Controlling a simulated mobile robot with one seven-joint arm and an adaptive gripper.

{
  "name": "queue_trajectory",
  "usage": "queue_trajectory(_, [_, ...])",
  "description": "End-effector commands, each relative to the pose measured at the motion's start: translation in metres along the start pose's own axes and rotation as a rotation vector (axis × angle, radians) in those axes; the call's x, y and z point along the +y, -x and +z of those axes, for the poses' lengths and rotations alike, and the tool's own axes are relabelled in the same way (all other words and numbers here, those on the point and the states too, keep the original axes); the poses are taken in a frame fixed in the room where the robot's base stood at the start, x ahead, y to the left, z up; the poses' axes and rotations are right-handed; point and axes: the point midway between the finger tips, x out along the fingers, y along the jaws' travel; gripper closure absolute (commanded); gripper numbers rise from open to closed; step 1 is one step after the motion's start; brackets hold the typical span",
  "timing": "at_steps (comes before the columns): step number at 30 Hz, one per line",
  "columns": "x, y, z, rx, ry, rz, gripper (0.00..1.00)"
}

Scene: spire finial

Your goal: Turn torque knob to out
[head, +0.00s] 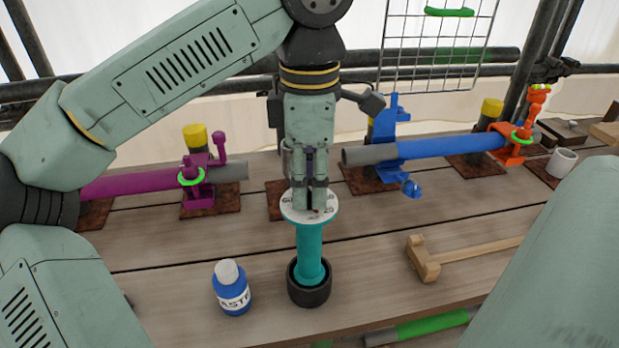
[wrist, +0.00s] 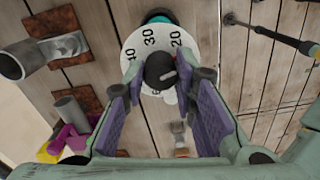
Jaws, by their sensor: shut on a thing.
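The torque knob (wrist: 160,70) is black with a pale pointer line, and sits at the middle of a white dial (wrist: 133,48). The dial reads 40, 30 and 20 along its visible far edge; the near part with any "out" mark is hidden by the knob and my fingers. In the head view the dial (head: 326,213) tops a teal post (head: 311,250) standing upright in a black cup (head: 309,293). My gripper (head: 312,205) points straight down over the dial, its fingers shut on the knob from both sides. In the head view the fingers mostly hide the knob.
A blue bottle with a white cap (head: 231,287) stands left of the cup. A wooden mallet (head: 428,259) lies to the right. Behind are a purple tube clamp (head: 193,175), a blue clamp (head: 388,140) and an orange clamp (head: 510,145). Bare planks lie between the cup and mallet.

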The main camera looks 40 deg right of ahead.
Motion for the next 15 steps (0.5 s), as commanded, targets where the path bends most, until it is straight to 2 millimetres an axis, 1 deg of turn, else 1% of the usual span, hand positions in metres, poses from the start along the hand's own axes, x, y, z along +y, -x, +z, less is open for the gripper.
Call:
queue_trajectory(6, [-0.0004,-0.0002,0.0002,0.000,-0.151,-0.001,1.00])
queue_trajectory(15, [-0.0005,-0.0003,0.0003,0.000,-0.268,-0.001,1.00])
